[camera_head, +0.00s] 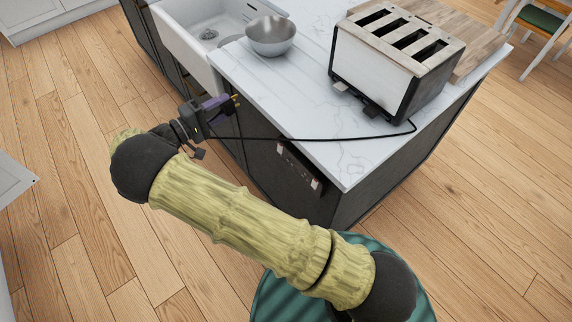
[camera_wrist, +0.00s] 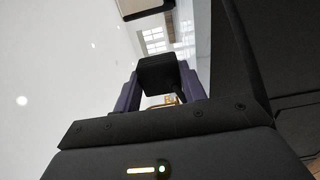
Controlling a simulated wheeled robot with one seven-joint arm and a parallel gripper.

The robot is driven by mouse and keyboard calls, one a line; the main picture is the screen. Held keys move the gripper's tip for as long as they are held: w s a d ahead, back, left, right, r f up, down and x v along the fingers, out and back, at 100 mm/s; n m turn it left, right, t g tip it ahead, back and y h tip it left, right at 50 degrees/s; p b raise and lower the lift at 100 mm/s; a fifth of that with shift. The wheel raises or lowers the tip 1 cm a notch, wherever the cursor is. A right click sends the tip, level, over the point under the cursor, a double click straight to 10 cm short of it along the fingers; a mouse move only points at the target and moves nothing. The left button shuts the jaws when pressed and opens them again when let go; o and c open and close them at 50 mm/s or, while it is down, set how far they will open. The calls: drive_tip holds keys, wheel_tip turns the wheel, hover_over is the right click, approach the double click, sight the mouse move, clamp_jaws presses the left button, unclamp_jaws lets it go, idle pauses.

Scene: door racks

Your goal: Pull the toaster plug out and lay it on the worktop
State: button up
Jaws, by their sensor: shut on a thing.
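My gripper (camera_head: 218,105) is at the worktop's left front edge in the head view, its purple fingers shut on the black toaster plug (camera_head: 232,107). Yellowish pins show at the plug, clear of the socket panel (camera_head: 298,166) on the dark cabinet side. In the wrist view the plug (camera_wrist: 160,76) is a dark block between the two purple fingers (camera_wrist: 160,92). A black cord runs from the plug area across the white marbled worktop (camera_head: 300,98) to the four-slot toaster (camera_head: 372,68). Whether the plug touches the worktop edge I cannot tell.
A metal bowl (camera_head: 270,36) stands near the white sink (camera_head: 205,32). A wooden board (camera_head: 468,42) lies behind the toaster. The worktop between bowl, toaster and front edge is clear except for the cord (camera_head: 340,138).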

drive_tip(key=w+a+b, duration=0.2)
drive_tip(key=w, duration=0.1)
drive_tip(key=shift+w+a, duration=0.15)
drive_tip(key=shift+w, duration=0.05)
idle(0.3)
drive_tip(key=m+b, duration=1.8)
drive_tip(key=b, duration=1.1)
drive_tip(key=shift+r, duration=0.15)
